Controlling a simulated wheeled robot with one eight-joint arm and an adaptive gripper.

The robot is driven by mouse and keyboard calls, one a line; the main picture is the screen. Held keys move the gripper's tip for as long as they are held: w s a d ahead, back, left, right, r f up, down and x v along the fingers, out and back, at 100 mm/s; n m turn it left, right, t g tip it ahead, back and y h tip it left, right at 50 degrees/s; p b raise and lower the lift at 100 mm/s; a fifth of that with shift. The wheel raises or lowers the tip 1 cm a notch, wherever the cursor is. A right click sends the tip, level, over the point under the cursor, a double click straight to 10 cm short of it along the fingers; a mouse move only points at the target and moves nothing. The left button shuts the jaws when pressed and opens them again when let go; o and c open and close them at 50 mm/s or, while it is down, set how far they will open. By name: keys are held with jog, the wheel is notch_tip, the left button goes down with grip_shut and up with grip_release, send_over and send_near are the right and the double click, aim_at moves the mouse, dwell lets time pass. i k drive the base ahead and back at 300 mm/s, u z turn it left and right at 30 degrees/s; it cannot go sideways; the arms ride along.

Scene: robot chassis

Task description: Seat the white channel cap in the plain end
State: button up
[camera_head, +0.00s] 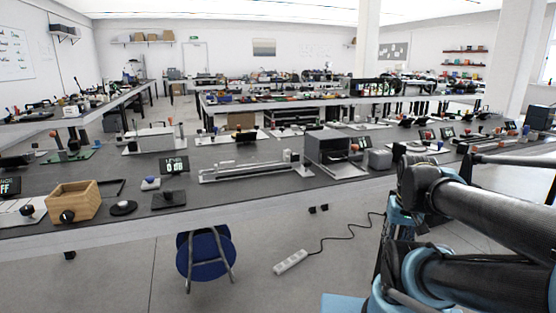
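A long grey channel-like rail (248,171) lies on a pale base plate near the middle of the dark bench. A small upright light piece (296,159) stands at its right end; I cannot tell whether this is the white channel cap. Which end of the rail is plain is too small to tell. My arm (480,213) fills the lower right, off the bench's front edge. My gripper does not show, so its state is hidden.
An open grey box (334,153) stands right of the rail, with a small grey block (380,159) beside it. A wooden box (73,201) and a dark puck (123,208) are at left. A blue stool (205,252) and a power strip (291,262) are on the floor.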

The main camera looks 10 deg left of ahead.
aim_at(210, 175)
jog(key=u, duration=0.05)
jog(key=i, duration=1)
jog(key=z, duration=0.05)
